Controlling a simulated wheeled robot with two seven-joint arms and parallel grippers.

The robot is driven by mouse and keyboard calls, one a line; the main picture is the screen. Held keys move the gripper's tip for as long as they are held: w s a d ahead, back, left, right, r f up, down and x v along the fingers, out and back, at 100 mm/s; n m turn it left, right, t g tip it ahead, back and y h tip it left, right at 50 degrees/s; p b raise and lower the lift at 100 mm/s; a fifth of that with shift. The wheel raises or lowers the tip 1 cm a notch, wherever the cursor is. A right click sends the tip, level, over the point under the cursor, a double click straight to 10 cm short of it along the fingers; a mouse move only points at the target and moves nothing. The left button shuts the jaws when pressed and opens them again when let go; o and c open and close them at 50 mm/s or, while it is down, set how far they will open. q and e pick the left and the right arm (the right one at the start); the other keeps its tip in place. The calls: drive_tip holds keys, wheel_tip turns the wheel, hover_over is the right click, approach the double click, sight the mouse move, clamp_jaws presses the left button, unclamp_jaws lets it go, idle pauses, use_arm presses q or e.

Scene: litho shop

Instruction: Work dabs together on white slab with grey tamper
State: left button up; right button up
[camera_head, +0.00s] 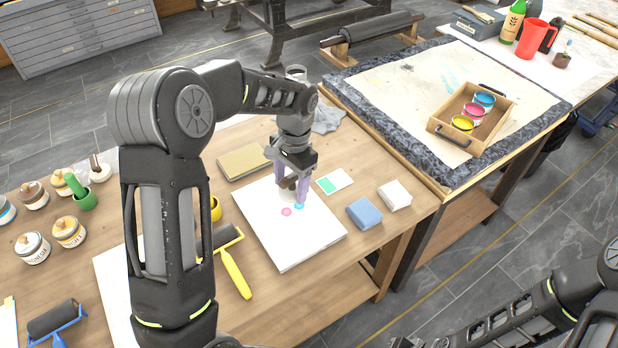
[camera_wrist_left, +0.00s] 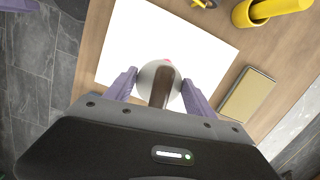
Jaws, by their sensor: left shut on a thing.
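The white slab (camera_head: 291,243) lies on the wooden table, and it also fills the upper middle of the left wrist view (camera_wrist_left: 150,30). A pink dab (camera_head: 286,212) and a blue dab (camera_head: 299,206) sit near its middle. My left gripper (camera_head: 292,190) is over the slab, shut on the grey tamper (camera_head: 287,196). In the left wrist view the tamper's brown handle (camera_wrist_left: 161,88) is between the fingers, with its round pale base over the slab. A bit of pink shows at the base's edge. Whether the base touches the slab is unclear. My right gripper is out of view.
A green-patched card (camera_head: 334,181), a blue block (camera_head: 364,214) and a white block (camera_head: 395,195) lie right of the slab. A tan book (camera_head: 243,162) lies behind it. A yellow-handled roller (camera_head: 235,272) lies to the left. A wooden tray (camera_head: 497,123) with ink tins stands on the far table.

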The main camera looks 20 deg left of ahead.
use_arm(q)
drive_tip(key=shift+s+a+r+m, duration=0.1)
drive_tip(key=shift+s+a+m, duration=0.15)
drive_tip(key=shift+a+m, duration=0.3)
drive_tip(key=shift+a+f+m+p, duration=0.25)
drive_tip(key=shift+a+m+p, duration=0.1)
drive_tip(key=shift+m, duration=0.2)
drive_tip(key=shift+f, duration=0.15)
